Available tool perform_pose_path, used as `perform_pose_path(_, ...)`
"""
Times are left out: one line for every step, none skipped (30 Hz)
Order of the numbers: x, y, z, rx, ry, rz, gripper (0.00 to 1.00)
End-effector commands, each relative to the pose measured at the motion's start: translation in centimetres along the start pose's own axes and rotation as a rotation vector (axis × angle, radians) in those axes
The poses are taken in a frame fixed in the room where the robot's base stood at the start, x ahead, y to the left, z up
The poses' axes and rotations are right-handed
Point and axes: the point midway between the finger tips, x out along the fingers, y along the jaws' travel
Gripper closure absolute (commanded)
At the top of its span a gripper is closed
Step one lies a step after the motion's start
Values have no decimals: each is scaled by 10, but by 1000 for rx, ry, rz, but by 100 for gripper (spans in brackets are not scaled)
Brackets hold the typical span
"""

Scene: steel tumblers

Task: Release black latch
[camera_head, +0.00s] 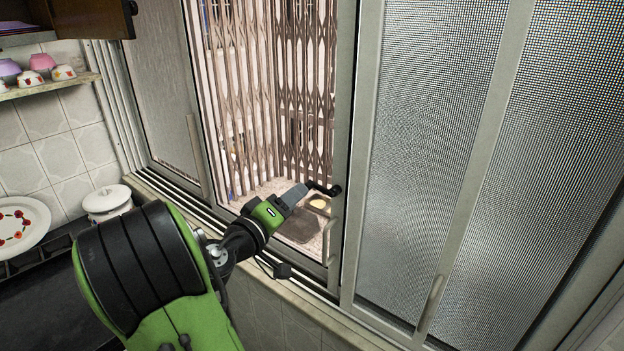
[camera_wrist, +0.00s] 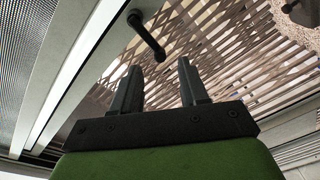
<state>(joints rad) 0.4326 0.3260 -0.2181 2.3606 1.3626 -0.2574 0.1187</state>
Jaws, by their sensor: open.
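The black latch (camera_head: 333,190) is a short dark handle on the upright frame of the sliding window. In the wrist view the latch (camera_wrist: 148,36) runs from its round mount on the pale frame down to a free end just ahead of my fingertips. My gripper (camera_head: 305,188) reaches the latch from the left in the head view. In the wrist view my gripper (camera_wrist: 160,66) is open, with the latch's free end lined up in the gap between the two fingers. No contact shows, and I cannot tell how deep the end lies.
Mesh window panels (camera_head: 420,140) stand to the right. A folding metal grille (camera_head: 270,90) shows behind the open window. A sill (camera_head: 290,295) runs below my arm. At left are a white lidded pot (camera_head: 107,200), a plate (camera_head: 20,225) and a shelf with bowls (camera_head: 50,85).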

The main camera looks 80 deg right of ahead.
Motion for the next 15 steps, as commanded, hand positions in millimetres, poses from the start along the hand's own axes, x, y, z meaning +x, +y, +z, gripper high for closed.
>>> perform_pose_path(14, 4, -1, -1, -6, 5, 56)
perform_pose_path(21, 4, -1, 0, -7, 5, 56)
perform_pose_path(31, 5, 0, 0, -6, 5, 56)
perform_pose_path(39, 5, -1, -1, -5, 5, 56)
perform_pose_path(46, 5, -1, 0, -6, 4, 56)
perform_pose_path(54, 5, -1, 0, -6, 5, 56)
perform_pose_path(60, 4, -1, 0, -4, 4, 56)
perform_pose_path(65, 4, -1, 0, -4, 4, 56)
perform_pose_path(71, 3, -1, 0, -3, 2, 56)
perform_pose_path(74, 3, -1, 1, -2, 2, 56)
perform_pose_path(77, 3, -1, 0, -2, 2, 56)
perform_pose_path(80, 2, -1, 0, -1, 1, 56)
perform_pose_path(81, 2, -1, 0, 0, 0, 56)
perform_pose_path(82, 1, -1, 0, 1, -1, 56)
perform_pose_path(83, 1, -1, 0, 1, -1, 56)
